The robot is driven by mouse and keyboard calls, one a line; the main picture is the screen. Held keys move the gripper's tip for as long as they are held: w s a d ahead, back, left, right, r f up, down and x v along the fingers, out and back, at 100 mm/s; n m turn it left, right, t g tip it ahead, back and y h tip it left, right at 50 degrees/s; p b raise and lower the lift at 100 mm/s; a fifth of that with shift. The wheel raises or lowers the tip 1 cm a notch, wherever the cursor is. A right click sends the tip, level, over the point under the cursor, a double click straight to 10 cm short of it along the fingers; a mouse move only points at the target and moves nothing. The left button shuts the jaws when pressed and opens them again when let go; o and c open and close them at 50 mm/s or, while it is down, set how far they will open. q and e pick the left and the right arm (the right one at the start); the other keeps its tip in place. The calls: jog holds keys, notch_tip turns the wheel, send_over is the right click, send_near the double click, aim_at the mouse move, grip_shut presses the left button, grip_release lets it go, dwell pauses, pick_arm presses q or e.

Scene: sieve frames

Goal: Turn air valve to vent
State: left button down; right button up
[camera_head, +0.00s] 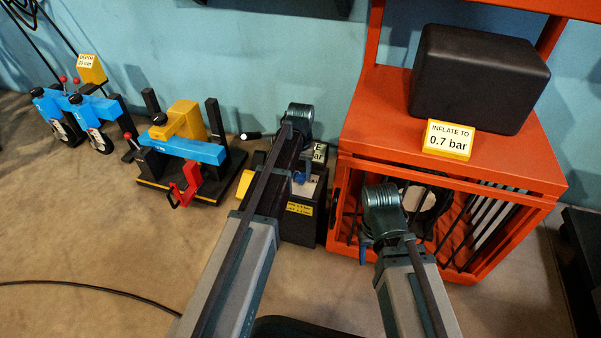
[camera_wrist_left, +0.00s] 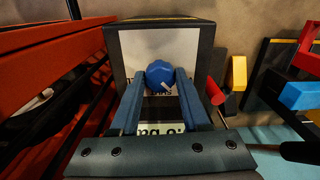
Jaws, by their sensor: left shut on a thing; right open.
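The air valve's round blue knob (camera_wrist_left: 160,73) is on the pale top of a dark box (camera_wrist_left: 204,42) in the left wrist view. A small white mark shows on the knob. My left gripper (camera_wrist_left: 160,82) is shut on the knob, one finger on each side. In the head view part of the blue knob (camera_head: 300,177) shows beside my left arm, which hides much of the box (camera_head: 300,222). My right gripper (camera_head: 366,252) is open and empty in front of the orange cage.
The orange cage (camera_head: 352,165) stands close at the right, with a black block (camera_head: 477,78) and a sign reading "INFLATE TO 0.7 bar" (camera_head: 447,140) on top. A blue, yellow and black clamp fixture (camera_head: 187,150) stands left. The floor at front left is clear except a black cable.

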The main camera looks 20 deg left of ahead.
aim_at(301, 175)
pick_arm(q)
jog(key=shift+n, duration=1.8)
jog(key=shift+c, duration=1.9)
grip_release()
notch_tip(301, 175, up, 14)
jog(key=p, duration=1.3)
jog(key=shift+p, duration=0.4)
jog(key=shift+f, duration=0.15)
